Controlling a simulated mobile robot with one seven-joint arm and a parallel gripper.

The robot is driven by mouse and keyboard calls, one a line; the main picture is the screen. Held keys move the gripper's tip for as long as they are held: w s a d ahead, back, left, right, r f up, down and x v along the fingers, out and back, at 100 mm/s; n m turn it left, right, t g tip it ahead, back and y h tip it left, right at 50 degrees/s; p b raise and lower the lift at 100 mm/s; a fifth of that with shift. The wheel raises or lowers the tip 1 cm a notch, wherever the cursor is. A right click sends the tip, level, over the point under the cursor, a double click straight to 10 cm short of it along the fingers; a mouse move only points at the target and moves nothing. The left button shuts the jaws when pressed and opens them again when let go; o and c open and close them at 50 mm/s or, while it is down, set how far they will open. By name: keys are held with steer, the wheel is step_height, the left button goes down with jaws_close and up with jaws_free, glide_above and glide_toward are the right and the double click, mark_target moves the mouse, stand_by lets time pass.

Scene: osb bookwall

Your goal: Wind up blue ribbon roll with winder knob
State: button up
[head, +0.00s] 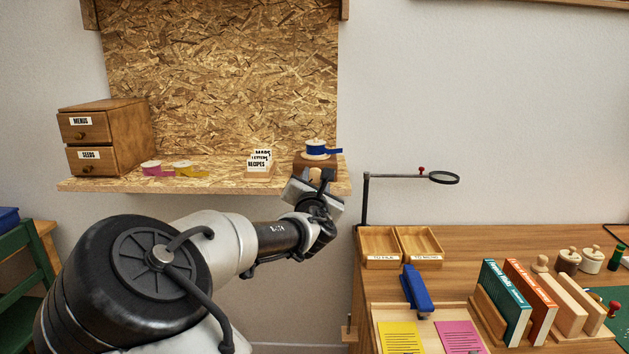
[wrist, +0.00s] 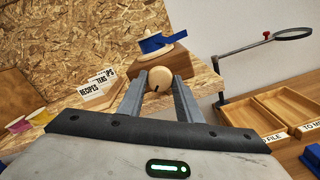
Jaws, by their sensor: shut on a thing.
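The blue ribbon roll (head: 316,148) sits on top of a wooden winder block (head: 304,163) at the right end of the OSB shelf. In the wrist view the blue ribbon roll (wrist: 155,43) has a pale disc, and a blue tail sticks out to the right. The winder knob (wrist: 158,78) is a round pale wooden ball with a dark mark, on the near face of the block (wrist: 181,63). My gripper (wrist: 159,82) is shut on the knob, one finger on each side. In the head view my gripper (head: 318,182) partly hides the knob and block.
A magnifier arm (head: 398,176) rises at the right, beside wooden trays (head: 379,248) on the lower desk.

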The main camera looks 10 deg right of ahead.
stand_by(0.3)
steer(key=o, duration=1)
steer(key=shift+o, duration=0.2)
steer(key=shift+f, duration=0.1)
